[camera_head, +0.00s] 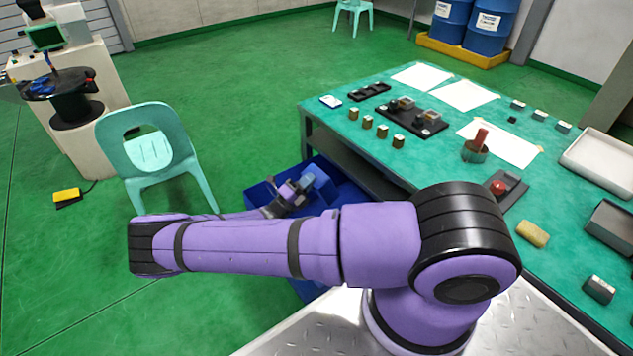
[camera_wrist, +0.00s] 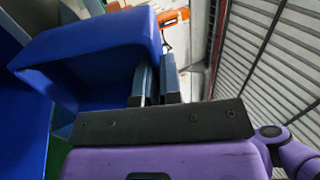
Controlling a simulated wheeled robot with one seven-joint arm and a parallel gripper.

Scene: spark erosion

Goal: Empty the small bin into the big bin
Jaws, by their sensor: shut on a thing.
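The small bin (camera_head: 321,186) is blue and is held over the big bin in the head view. My gripper (camera_head: 302,184) is shut on it. In the wrist view the small bin (camera_wrist: 95,58) fills the upper left, with its wall at my gripper's fingers (camera_wrist: 157,82). It looks tipped on its side; the part of its inside that shows looks bare. The big bin (camera_head: 262,193) is a darker blue and stands on the floor beside the table. My arm hides part of it, and I cannot see its contents.
The green worktable (camera_head: 440,165) is to the right, with its edge close to the big bin. It carries blocks, papers, a black fixture and trays. A pale green chair (camera_head: 150,150) stands to the left of the big bin. Open green floor lies beyond the bin.

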